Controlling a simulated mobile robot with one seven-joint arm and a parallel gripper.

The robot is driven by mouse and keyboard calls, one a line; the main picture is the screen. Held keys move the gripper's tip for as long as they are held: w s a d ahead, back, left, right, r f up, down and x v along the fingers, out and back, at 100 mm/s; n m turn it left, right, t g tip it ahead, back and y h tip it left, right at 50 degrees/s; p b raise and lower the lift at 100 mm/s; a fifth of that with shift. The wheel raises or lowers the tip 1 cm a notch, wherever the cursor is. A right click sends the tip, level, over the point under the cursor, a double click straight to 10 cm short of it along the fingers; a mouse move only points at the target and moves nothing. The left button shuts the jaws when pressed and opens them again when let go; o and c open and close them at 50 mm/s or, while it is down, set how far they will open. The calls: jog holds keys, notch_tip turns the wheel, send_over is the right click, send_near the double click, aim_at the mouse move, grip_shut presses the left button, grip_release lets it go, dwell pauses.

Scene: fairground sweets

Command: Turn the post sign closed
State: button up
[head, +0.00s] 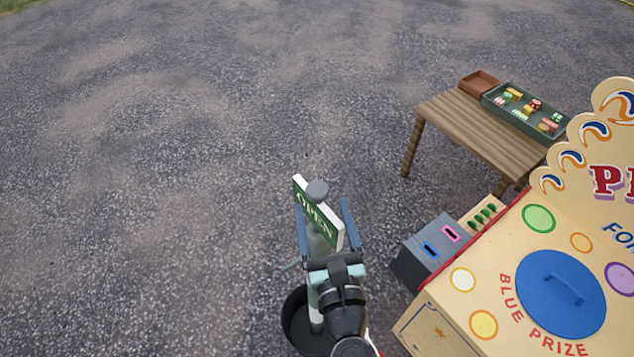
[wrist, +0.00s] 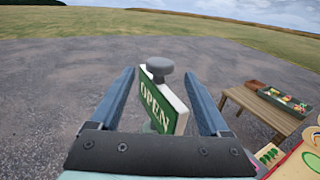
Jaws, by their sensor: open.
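The post sign (head: 317,213) is a green and white board reading OPEN, with a grey knob on top. It stands on a post in a black round base (head: 297,318). The sign also shows in the wrist view (wrist: 160,103), with its knob rising between my fingers. My gripper (head: 325,215) is open, with one blue finger on each side of the sign. In the wrist view the fingers stand apart from the board, with a gap on both sides. The lower post is partly hidden by my gripper and arm.
A prize board (head: 455,322) with a blue round lid stands close at the right. A grey box with slots (head: 418,263) is just right of the sign. A wooden table (head: 455,118) with a tray of sweets (head: 497,108) stands at the back right. The asphalt at left is clear.

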aim_at(320, 200)
jog(key=w, duration=0.3)
jog(key=w+a, duration=0.1)
jog(key=w, duration=0.1)
jog(key=shift+w+a, duration=0.1)
jog(key=shift+w, duration=0.3)
grip_shut()
